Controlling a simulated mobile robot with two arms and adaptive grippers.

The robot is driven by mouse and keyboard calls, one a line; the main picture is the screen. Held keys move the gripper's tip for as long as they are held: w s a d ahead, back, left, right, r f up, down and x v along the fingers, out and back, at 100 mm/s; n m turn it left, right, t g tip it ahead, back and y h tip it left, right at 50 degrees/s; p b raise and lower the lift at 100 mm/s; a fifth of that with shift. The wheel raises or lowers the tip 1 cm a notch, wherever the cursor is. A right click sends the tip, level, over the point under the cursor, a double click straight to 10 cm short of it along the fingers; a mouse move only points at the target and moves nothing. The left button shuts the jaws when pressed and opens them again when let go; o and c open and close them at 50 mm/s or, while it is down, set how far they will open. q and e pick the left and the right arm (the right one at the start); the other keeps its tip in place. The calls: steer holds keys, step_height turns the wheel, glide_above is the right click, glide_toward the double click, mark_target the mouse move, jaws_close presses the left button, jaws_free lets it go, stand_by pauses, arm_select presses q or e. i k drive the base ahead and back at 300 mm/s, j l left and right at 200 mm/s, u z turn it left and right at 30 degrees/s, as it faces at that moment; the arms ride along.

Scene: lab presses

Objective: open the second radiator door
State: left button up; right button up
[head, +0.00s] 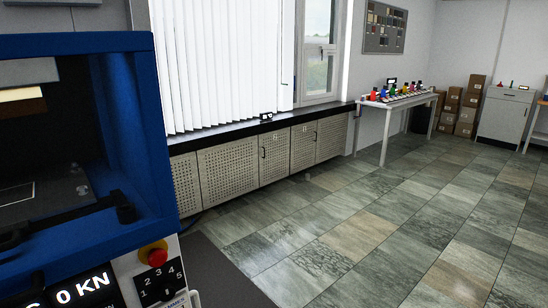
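A row of perforated radiator doors runs under the dark window sill (250,132), left of the middle in the head view. From left to right show a partly hidden panel (186,183), a wide panel (228,169), a narrower door (274,157), another narrow door (303,147) and a door at the far right end (332,138). Small dark handles show near the left edges of the third and the last of these. All look shut. The blue press hides the left end of the row. Neither of my grippers is in view.
The tiled floor (330,230) before the doors is clear. A white table (398,101) with colourful items, cardboard boxes (467,110) and a cabinet (505,115) stand farther back.

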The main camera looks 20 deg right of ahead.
mark_target(273, 146)
steer(key=i+l+z, duration=0.15)
steer(key=l, duration=0.2)
steer(key=i+l+z, duration=0.15)
steer(key=l, duration=0.2)
steer(key=i+l+z, duration=0.15)
steer(key=l, duration=0.2)
steer(key=i+l+z, duration=0.15)
steer(key=i+l, duration=0.2)
steer(key=i, duration=0.15)
steer(key=i+l+z, duration=0.15)
steer(key=i+l, duration=0.15)
steer(key=i, duration=0.2)
steer(key=i+l+z, duration=0.15)
steer(key=i, duration=0.35)
steer(key=i+j+u, duration=0.1)
steer(key=i+u, duration=0.3)
steer(key=i, duration=0.55)
steer(key=i+l+u, duration=0.15)
steer(key=i+u, duration=0.25)
steer(key=i, duration=0.5)
steer(key=i+z, duration=0.35)
steer(key=i, duration=1.15)
